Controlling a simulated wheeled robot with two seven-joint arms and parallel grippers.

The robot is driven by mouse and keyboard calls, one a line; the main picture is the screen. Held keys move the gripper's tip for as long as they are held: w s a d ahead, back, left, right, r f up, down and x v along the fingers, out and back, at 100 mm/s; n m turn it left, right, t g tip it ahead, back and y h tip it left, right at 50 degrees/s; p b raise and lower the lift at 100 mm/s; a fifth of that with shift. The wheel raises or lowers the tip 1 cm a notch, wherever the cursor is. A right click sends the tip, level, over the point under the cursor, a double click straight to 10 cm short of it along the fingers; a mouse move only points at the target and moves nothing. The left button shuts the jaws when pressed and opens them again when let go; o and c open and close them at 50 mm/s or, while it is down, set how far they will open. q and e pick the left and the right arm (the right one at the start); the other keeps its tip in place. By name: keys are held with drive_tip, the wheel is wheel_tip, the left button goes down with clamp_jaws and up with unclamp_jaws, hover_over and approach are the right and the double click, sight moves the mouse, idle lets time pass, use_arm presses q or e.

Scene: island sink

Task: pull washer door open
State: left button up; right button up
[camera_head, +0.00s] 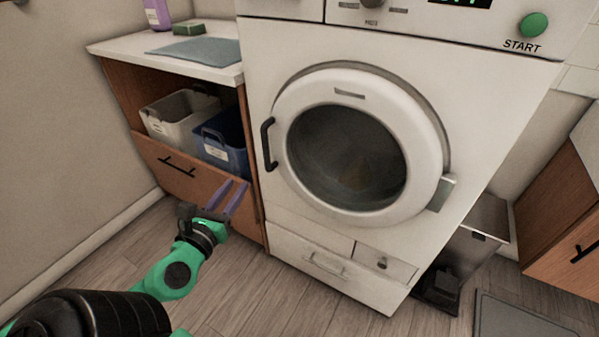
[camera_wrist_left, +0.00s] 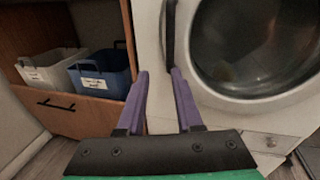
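The white washer (camera_head: 265,75) stands in the middle of the head view. Its round door (camera_head: 428,125) sits closed against the front, with dark glass and a block-like hinge at its right. A black vertical handle (camera_head: 268,144) is on the door's left side. My left gripper (camera_head: 236,192) is open and empty, below and left of the handle, with its two purple fingers apart. In the left wrist view, the handle (camera_wrist_left: 170,35) is ahead of the fingertips, and no contact shows. My right gripper is not in view.
A wooden cabinet (camera_head: 122,88) stands left of the washer, holding a white bin (camera_head: 172,125) and a blue bin (camera_head: 233,160) above its black-handled front. A folded cloth (camera_head: 203,50) lies on top. A grey trash can (camera_head: 478,240) stands right of the washer. Floor in front is clear.

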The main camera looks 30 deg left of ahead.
sight(264, 152)
use_arm(q)
drive_tip(key=shift+m+t+h, duration=0.3)
drive_tip(key=shift+m+h, duration=0.1)
drive_tip(key=shift+m, duration=0.2)
drive_tip(key=p+x, duration=0.1)
drive_tip(key=x, duration=0.3)
drive_tip(key=d+r+p+x, duration=0.1)
drive_tip(key=p+x, duration=0.1)
drive_tip(key=x, duration=0.3)
drive_tip(key=p+x, duration=0.2)
drive_tip(key=x, duration=0.2)
drive_tip(key=shift+w+d+r, duration=0.2)
drive_tip(key=shift+w+r, duration=0.05)
drive_tip(key=shift+w, duration=0.1)
drive_tip(key=shift+w+a, duration=0.1)
drive_tip(key=shift+w, duration=0.35)
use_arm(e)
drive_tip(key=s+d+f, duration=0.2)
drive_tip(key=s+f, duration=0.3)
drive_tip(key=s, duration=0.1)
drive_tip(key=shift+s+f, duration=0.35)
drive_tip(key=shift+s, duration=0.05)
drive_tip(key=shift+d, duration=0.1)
use_arm(q)
drive_tip(key=shift+f, duration=0.1)
clamp_jaws()
